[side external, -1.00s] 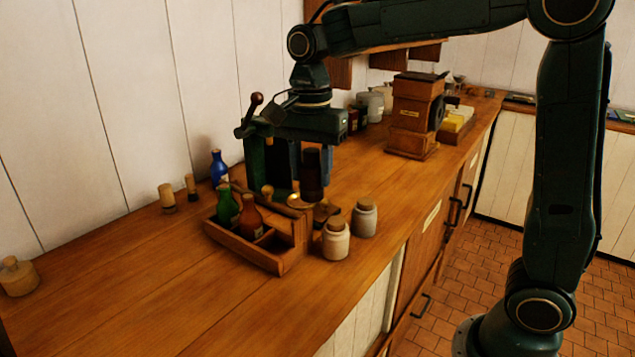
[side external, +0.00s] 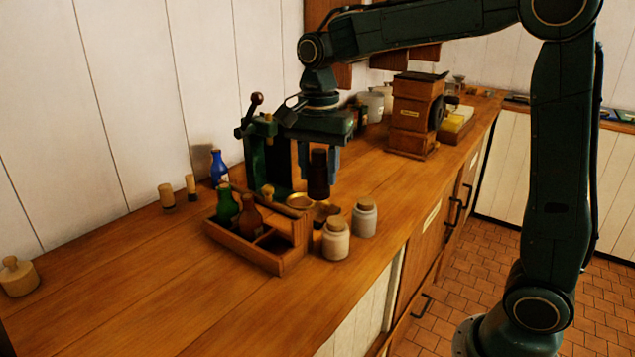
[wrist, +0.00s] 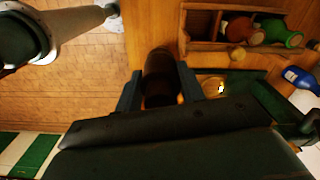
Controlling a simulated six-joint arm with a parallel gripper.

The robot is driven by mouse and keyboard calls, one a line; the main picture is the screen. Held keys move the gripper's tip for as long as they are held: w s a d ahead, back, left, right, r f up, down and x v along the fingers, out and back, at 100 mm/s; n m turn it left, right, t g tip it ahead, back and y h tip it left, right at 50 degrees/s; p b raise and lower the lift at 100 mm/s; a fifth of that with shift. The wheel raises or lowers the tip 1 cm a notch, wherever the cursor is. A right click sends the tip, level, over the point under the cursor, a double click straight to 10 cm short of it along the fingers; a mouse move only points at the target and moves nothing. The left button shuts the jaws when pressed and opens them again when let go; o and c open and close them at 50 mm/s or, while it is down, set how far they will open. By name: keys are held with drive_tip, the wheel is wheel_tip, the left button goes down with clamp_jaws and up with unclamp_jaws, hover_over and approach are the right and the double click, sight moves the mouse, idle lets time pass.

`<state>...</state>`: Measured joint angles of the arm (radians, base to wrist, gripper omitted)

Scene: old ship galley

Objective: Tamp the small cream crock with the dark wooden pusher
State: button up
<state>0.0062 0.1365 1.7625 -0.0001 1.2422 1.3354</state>
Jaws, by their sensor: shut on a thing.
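My gripper (side external: 320,168) is shut on the dark wooden pusher (side external: 318,182) and holds it upright behind the two jars. The wrist view shows the pusher (wrist: 160,78) between the two fingers. A small cream crock (side external: 335,242) with a cork-coloured top stands in front of the pusher, right of the wooden caddy. The pusher is apart from this crock. A similar greyer crock (side external: 364,219) stands just right of it. I cannot make out either crock in the wrist view. Whether the pusher's lower end touches anything is unclear.
The wooden caddy (side external: 280,268) holds green and brown bottles. A green press (side external: 256,158) with a brass dish (side external: 299,201) stands behind it, close to my gripper. A blue bottle (side external: 218,168) is by the wall. A wooden mill (side external: 412,118) stands further back. The front-left counter is mostly clear.

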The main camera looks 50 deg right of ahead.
drive_tip(key=d+f, duration=0.3)
drive_tip(key=d, duration=0.3)
drive_tip(key=shift+d+f, duration=0.25)
drive_tip(key=shift+d, duration=0.1)
drive_tip(key=shift+w+f, duration=0.1)
drive_tip(key=shift+f, duration=0.05)
drive_tip(key=shift+f, duration=2.4)
drive_tip(key=shift+f, duration=1.05)
idle(0.8)
drive_tip(key=shift+r, duration=0.15)
idle(0.3)
wheel_tip(320, 180, up, 7)
idle(1.1)
idle(0.4)
drive_tip(key=shift+a, duration=0.1)
